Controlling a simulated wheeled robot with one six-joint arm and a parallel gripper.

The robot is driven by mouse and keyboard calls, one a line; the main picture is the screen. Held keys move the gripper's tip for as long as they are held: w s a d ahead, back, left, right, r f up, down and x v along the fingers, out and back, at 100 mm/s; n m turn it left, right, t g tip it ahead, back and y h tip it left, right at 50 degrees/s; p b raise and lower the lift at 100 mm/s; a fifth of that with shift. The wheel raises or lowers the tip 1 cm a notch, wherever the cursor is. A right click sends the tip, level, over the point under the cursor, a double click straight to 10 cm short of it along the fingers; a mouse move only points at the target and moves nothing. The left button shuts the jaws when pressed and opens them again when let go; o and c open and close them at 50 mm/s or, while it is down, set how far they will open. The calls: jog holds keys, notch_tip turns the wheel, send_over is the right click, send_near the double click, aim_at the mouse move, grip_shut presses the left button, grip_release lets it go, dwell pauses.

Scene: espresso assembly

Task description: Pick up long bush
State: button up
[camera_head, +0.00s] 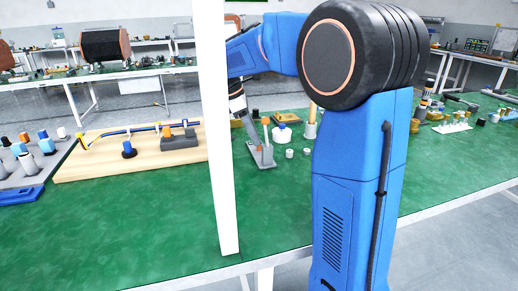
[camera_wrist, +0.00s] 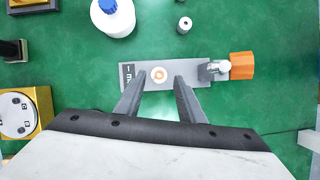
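My gripper (camera_wrist: 159,80) is open in the wrist view, its two grey fingers apart and pointing at a grey plate (camera_wrist: 191,74). A small round white piece with an orange-brown centre (camera_wrist: 160,75) shows on the plate between the fingertips, with a gap on each side. It may be the long bush, seen end-on; its height cannot be told. A small light-grey hollow cylinder (camera_wrist: 184,23) stands apart on the green table above the plate. In the head view the plate's fixture (camera_head: 262,155) shows beside a white post, and my arm hides part of the area.
An orange-handled clamp (camera_wrist: 241,65) sits at the plate's right end. A white bottle with a blue cap (camera_wrist: 113,16) stands close above the plate. A yellow block with a white disc (camera_wrist: 20,113) is at left. Two small cylinders (camera_head: 289,153) (camera_head: 306,152) stand right of the fixture.

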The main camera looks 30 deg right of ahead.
jog(key=shift+x, duration=1.75)
grip_shut()
jog(key=shift+w, duration=0.1)
notch_tip(320, 180, up, 18)
